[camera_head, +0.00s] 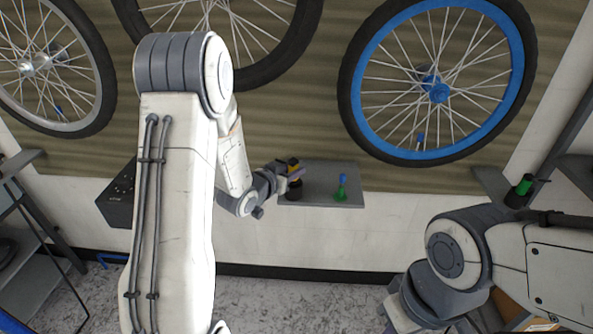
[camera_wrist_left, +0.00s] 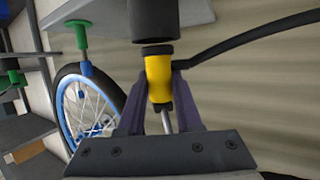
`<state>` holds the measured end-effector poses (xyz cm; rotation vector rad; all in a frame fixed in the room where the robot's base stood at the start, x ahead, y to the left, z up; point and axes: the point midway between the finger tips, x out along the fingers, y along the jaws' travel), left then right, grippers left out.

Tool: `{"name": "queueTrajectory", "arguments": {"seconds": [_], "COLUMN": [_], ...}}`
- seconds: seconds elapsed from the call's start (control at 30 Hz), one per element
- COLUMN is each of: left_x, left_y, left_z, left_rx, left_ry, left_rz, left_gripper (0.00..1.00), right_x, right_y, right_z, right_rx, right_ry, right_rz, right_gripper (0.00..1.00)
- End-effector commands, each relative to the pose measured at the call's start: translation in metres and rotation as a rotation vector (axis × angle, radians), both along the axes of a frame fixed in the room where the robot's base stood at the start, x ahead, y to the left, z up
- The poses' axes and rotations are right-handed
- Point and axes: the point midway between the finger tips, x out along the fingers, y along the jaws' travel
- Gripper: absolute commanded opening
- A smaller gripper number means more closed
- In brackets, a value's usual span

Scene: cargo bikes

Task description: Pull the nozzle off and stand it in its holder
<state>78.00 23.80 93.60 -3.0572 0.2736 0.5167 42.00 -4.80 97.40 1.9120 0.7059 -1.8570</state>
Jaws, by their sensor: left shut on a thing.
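The nozzle is yellow with black ends and a thin silver rod. It shows in the left wrist view (camera_wrist_left: 158,78), gripped between the purple fingers of my left gripper (camera_wrist_left: 158,112). In the head view the nozzle (camera_head: 293,162) is a small yellow and black spot. My left gripper (camera_head: 290,174) is at the left part of a grey shelf. In the head view the holder (camera_head: 293,190) stands on the shelf, below the gripper. My right gripper is out of view.
The grey shelf (camera_head: 325,190) also bears a green piece with a blue top (camera_head: 342,188), to the right. A black hose (camera_wrist_left: 250,37) runs right from near the nozzle. A blue-rimmed wheel (camera_head: 437,90) hangs above. A black box (camera_head: 117,197) is at left.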

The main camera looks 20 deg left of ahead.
Motion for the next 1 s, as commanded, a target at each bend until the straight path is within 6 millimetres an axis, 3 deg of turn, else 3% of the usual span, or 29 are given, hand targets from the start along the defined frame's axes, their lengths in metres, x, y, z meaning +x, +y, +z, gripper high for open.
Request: {"name": "queueTrajectory", "arguments": {"seconds": [1.0], "left_x": [0.000], "left_y": [0.000], "left_z": [-0.015], "left_rx": [0.000], "left_ry": [-0.001], "left_rz": [0.000], "left_gripper": [0.00], "right_x": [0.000], "right_y": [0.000], "right_z": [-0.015], "right_rx": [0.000], "right_ry": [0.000], "right_rz": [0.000], "right_gripper": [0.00]}}
